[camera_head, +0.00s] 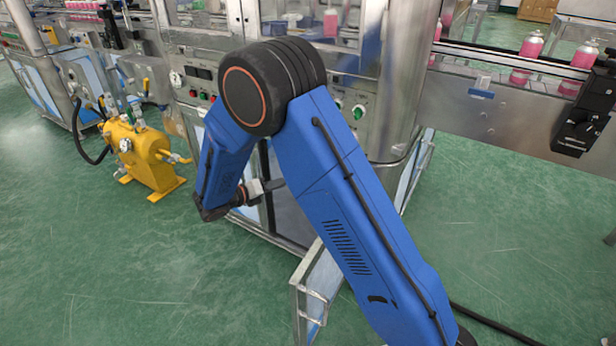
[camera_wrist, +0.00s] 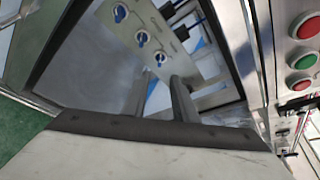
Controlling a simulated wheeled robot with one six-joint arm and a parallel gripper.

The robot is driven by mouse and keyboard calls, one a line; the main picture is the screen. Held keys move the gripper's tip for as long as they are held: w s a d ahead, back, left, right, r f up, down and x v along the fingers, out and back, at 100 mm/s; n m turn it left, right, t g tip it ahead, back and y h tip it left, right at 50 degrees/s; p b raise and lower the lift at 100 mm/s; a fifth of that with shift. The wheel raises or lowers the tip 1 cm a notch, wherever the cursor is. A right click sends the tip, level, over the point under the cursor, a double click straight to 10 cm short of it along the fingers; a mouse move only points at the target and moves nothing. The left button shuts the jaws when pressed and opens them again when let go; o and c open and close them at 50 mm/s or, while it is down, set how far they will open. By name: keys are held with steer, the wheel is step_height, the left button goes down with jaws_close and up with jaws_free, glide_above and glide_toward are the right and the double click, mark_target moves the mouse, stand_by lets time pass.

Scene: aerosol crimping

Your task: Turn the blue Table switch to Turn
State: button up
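My gripper (camera_head: 273,186) is partly hidden behind my blue arm in the head view, in front of the machine's lower front. Dark prongs that look like my gripper (camera_wrist: 183,98) show in the wrist view, below the switches and apart from them. Its opening is unclear.
A red button (camera_wrist: 305,25) and a green button (camera_wrist: 302,60) sit on a steel panel at the right. A yellow pump unit (camera_head: 145,155) stands on the green floor at left. A conveyor (camera_head: 500,95) with pink bottles runs at right. A metal frame (camera_head: 310,285) stands near my arm.

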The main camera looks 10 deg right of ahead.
steer(key=x, duration=1.2)
steer(key=shift+d, duration=0.25)
steer(key=shift+w+f, duration=0.1)
jaws_close()
